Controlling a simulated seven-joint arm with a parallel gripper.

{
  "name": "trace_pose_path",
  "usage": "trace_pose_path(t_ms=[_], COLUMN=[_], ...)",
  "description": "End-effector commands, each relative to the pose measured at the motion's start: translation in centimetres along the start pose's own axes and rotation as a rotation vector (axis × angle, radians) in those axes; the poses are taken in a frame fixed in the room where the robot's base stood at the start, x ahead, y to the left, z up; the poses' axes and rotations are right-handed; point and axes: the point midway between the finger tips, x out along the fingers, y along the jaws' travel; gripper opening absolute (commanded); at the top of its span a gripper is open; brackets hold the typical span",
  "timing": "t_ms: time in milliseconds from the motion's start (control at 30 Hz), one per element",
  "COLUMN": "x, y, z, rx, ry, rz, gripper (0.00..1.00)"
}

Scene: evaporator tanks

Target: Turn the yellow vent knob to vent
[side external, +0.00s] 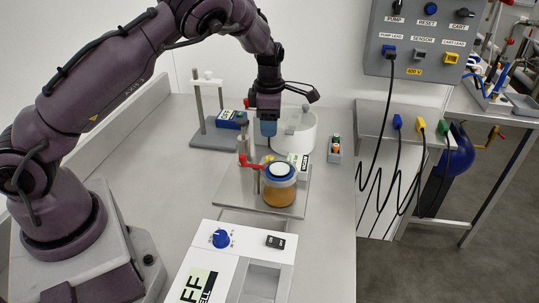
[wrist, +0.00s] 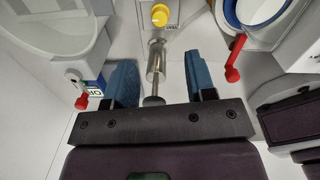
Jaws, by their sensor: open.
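The yellow vent knob (wrist: 159,15) shows at the top of the wrist view. It is round and sits on a pale block with a small dark label, partly cut off by the frame edge. My gripper (wrist: 160,80) is open, its two blue fingers wide apart and apart from the knob. A metal rod (wrist: 155,62) shows between the fingers in the picture; I cannot tell whether it touches them. In the side external view my gripper (side external: 268,128) points down beside the white round tank, behind the amber jar. I cannot make out the yellow knob there.
An amber jar (side external: 279,194) with a blue-rimmed lid stands on a metal plate (side external: 228,194). Red levers (wrist: 235,60) (wrist: 81,101) lie either side of my fingers. A white round tank (side external: 300,133) is right of my gripper. A white box with a blue knob (side external: 221,239) is in front.

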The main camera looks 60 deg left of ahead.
Motion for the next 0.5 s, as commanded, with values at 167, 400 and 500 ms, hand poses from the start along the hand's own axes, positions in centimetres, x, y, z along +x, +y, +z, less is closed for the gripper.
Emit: trace_pose_path(t_ms=[167,400,500], x=[4.0,8.4,9.6], y=[0.0,0.0,0.0], z=[-0.1,-0.1,0.0], rx=[-0.004,-0.005,-0.003], ry=[0.003,0.000,0.000], rz=[-0.002,-0.002,0.000], gripper=[0.50,0.50,0.50])
